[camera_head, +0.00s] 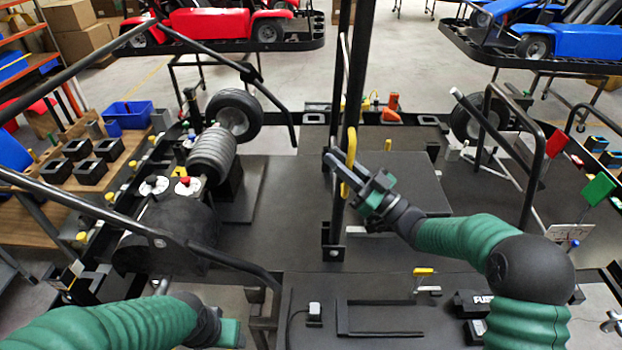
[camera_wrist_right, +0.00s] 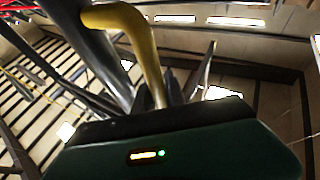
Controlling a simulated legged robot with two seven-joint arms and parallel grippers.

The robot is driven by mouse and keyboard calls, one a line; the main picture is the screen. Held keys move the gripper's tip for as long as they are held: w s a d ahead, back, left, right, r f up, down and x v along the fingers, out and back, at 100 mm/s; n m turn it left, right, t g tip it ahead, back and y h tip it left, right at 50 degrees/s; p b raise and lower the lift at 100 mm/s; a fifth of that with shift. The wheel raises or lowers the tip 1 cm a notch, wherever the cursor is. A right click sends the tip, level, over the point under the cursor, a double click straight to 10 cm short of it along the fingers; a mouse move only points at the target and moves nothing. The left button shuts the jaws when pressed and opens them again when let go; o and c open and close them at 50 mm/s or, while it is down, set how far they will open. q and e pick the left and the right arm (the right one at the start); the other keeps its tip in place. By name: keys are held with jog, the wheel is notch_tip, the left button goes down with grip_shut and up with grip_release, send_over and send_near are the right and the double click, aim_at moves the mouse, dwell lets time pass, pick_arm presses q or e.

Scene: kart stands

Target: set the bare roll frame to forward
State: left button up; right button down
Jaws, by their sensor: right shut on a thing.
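The bare roll frame (camera_head: 355,75) is a set of black tubes standing about upright at the middle of the kart in the head view. A bent yellow handle (camera_head: 350,150) is fixed to its side. My right gripper (camera_head: 345,178) reaches in from the right and is shut on the yellow handle. In the right wrist view the yellow handle (camera_wrist_right: 135,28) runs down between the fingers, whose tips are partly hidden behind the gripper body. My left gripper (camera_head: 230,333) is low at the left of the head view, away from the frame; its fingers do not show clearly.
Black tubes (camera_head: 75,205) and a ribbed grey cylinder (camera_head: 212,155) fill the left side. A black panel (camera_head: 400,180) lies behind my right gripper. Green (camera_head: 598,189) and red (camera_head: 557,142) tags stand at right. A yellow-topped clip (camera_head: 423,272) is on the front deck.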

jog(key=d+m+b, duration=0.1)
jog(key=d, duration=0.1)
jog(key=d+t+b, duration=0.1)
jog(key=d, duration=0.1)
jog(key=d+m+t+b, duration=0.1)
jog(key=d, duration=0.1)
jog(key=shift+w+f+m+y, duration=0.15)
jog(key=shift+f+m+y, duration=0.15)
jog(key=shift+f, duration=0.05)
jog(key=c, duration=1.5)
grip_release()
jog(key=shift+a, duration=0.15)
pick_arm(q)
jog(key=f, duration=0.2)
jog(key=a+f, duration=0.1)
jog(key=f, duration=0.1)
jog(key=shift+w+a+f, duration=0.1)
jog(key=shift+f, duration=0.1)
pick_arm(e)
jog(key=shift+o, duration=0.5)
jog(key=shift+d, duration=0.2)
jog(key=shift+r, duration=0.1)
pick_arm(q)
jog(key=shift+a, duration=0.1)
pick_arm(e)
jog(key=shift+a, duration=0.15)
